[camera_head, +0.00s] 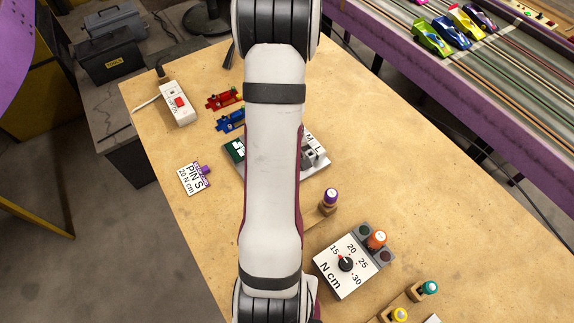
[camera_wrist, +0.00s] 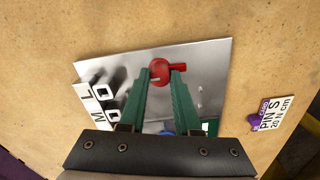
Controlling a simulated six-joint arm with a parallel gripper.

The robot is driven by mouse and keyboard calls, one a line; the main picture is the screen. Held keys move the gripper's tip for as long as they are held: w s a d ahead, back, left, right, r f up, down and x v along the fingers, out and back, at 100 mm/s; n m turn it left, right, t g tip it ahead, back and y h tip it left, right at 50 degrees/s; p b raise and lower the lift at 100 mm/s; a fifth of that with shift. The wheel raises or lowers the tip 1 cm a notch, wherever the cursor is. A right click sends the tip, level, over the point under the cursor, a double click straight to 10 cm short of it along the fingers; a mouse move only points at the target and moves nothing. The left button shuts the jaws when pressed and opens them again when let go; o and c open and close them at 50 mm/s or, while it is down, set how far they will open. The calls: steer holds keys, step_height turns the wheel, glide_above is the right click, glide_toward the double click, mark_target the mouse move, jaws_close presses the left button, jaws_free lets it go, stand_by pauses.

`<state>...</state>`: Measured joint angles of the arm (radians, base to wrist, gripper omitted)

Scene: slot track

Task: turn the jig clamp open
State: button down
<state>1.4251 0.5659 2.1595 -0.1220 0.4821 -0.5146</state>
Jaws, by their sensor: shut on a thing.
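The jig clamp shows in the wrist view as a red round knob (camera_wrist: 159,72) with a short red lever pointing right. It sits near the far edge of a shiny metal jig plate (camera_wrist: 207,60). My gripper (camera_wrist: 161,76) has its green fingers on both sides of the knob and is shut on it. In the head view my arm hides the gripper and the clamp. Only the jig's sides show there, with white lettered blocks (camera_head: 316,145) on the right and a green part (camera_head: 235,149) on the left. The lettered blocks (camera_wrist: 97,105) also stand at the plate's left in the wrist view.
A PIN S card (camera_head: 194,178) lies left of the jig. Red (camera_head: 224,99) and blue (camera_head: 230,121) parts lie behind it, near a switch box (camera_head: 179,104). A purple-topped driver (camera_head: 329,197) and an N cm dial box (camera_head: 340,275) stand at front right. The right tabletop is clear.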

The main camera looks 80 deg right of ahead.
stand_by(0.3)
steer(key=c, duration=0.6)
jaws_free()
step_height(320, 180, up, 16)
steer(key=shift+f, duration=0.1)
